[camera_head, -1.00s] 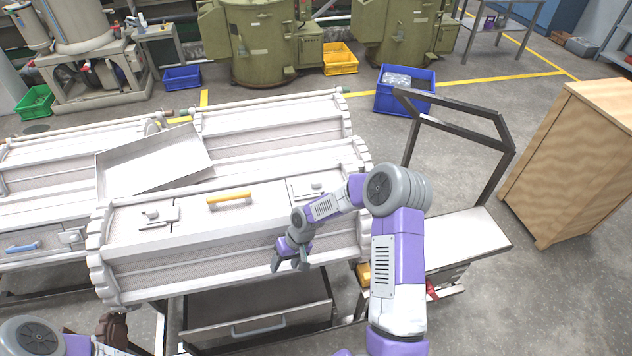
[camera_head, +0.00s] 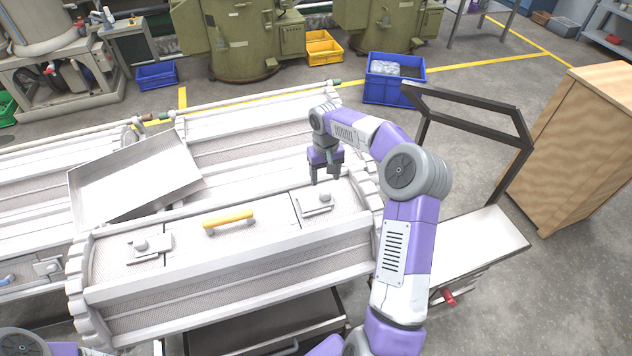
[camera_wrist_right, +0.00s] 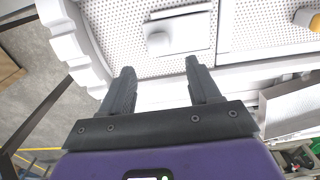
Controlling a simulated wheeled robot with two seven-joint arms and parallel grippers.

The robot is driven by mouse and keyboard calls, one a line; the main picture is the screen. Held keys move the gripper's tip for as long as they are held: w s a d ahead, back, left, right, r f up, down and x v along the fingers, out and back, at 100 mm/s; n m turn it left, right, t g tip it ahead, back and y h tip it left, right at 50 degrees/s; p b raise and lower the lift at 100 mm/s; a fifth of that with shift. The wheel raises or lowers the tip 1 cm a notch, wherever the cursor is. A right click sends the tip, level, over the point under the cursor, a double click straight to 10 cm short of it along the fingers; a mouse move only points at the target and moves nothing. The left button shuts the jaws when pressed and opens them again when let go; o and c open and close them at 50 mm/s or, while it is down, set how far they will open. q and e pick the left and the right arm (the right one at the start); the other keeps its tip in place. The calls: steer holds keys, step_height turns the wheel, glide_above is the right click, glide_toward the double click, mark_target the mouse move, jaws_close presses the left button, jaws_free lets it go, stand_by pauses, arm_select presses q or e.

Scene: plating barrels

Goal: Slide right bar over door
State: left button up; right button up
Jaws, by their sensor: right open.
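The white plating barrel (camera_head: 240,275) lies across the front, with a door (camera_head: 190,244) that has a yellow handle (camera_head: 229,218). The right bar (camera_head: 318,206) is a flat latch with a round knob, at the door's right end. It also shows in the right wrist view (camera_wrist_right: 180,32), beyond the fingertips. My right gripper (camera_head: 327,178) points down just behind the right bar and is apart from it. Its two fingers (camera_wrist_right: 158,80) are open with nothing between them. The left bar (camera_head: 148,247) sits at the door's left end. My left gripper is out of the head view.
A grey metal tray (camera_head: 135,180) rests tilted on the barrels at left. A dark frame trolley (camera_head: 480,250) stands at right, beside a wooden cabinet (camera_head: 580,150). A blue crate (camera_head: 394,80) is on the floor behind. Floor at the lower right is clear.

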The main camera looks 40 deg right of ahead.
mark_target(325, 192)
steer(key=f, duration=0.2)
steer(key=f+b, duration=0.1)
steer(key=f, duration=0.4)
steer(key=shift+s+b, duration=0.35)
steer(key=shift+s, duration=0.05)
steer(key=shift+c, duration=0.3)
jaws_close()
